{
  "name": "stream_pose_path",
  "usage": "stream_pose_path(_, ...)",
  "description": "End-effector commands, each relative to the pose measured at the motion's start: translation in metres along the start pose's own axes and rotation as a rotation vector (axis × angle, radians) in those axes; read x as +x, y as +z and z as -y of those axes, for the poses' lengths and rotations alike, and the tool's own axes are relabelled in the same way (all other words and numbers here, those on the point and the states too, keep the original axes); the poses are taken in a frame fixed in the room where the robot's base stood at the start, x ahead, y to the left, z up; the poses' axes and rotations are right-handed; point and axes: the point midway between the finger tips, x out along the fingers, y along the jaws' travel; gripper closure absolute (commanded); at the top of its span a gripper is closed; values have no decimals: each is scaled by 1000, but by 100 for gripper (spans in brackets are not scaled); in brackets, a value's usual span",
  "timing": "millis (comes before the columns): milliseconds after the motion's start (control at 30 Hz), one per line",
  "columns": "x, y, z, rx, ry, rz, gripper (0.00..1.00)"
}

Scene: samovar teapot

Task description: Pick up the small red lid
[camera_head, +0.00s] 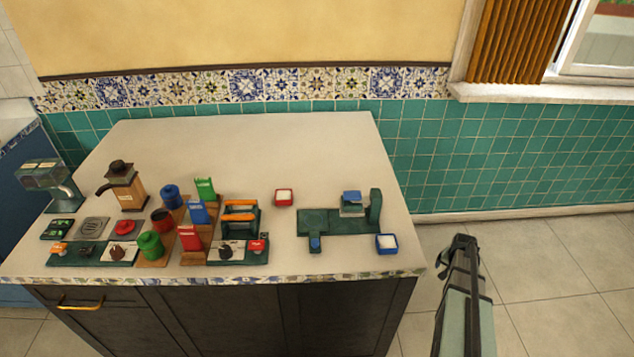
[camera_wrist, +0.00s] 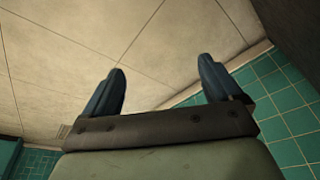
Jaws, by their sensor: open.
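A small red round piece that looks like the lid (camera_head: 125,227) lies at the front left of the counter, left of a dark red cup-like piece (camera_head: 161,219). It is small in the head view, so its details are unclear. My gripper (camera_head: 461,241) is off the counter's right side, above the tiled floor and far from the lid. In the wrist view my gripper (camera_wrist: 160,72) has its two dark fingers wide apart, with nothing between them. The lid is not in the wrist view.
The counter (camera_head: 250,140) is bare along its back. Near the lid stand a brown pot (camera_head: 126,190), a green canister (camera_head: 151,245), a blue canister (camera_head: 170,196) and upright red, blue and green pieces. A green stand (camera_head: 340,223) is at the right. A teal-tiled wall backs the counter.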

Motion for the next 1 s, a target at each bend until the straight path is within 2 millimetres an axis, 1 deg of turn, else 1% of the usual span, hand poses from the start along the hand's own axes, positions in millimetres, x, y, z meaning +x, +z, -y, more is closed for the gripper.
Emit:
stream_pose_path(33,-10,-27,12,29,-11,-36,8)
stream_pose_path(67,-16,-40,18,50,-17,-54,8)
stream_pose_path(100,-25,-56,26,76,-27,-79,8)
stream_pose_path(167,-40,-81,38,113,-44,-117,8)
stream_pose_path(200,-50,-97,46,140,-56,-140,8)
stream_pose_path(267,-66,-121,59,180,-75,-175,8)
stream_pose_path(300,-77,-136,68,206,-89,-198,8)
stream_pose_path(367,-96,-159,81,244,-112,-232,8)
stream_pose_path(400,-109,-174,89,270,-129,-254,8)
stream_pose_path(467,-128,-196,102,309,-155,-285,8)
stream_pose_path(500,-141,-209,111,333,-172,-304,8)
stream_pose_path(567,-161,-227,124,368,-199,-332,8)
stream_pose_path(600,-174,-239,131,391,-217,-348,8)
stream_pose_path(767,-223,-278,160,469,-286,-404,8)
stream_pose_path(833,-245,-292,176,500,-319,-422,8)
stream_pose_path(867,-254,-296,188,512,-336,-426,8)
stream_pose_path(900,-263,-295,208,522,-356,-422,8)
stream_pose_path(967,-268,-286,233,527,-374,-406,8)
stream_pose_path(1000,-271,-281,250,530,-384,-395,8)
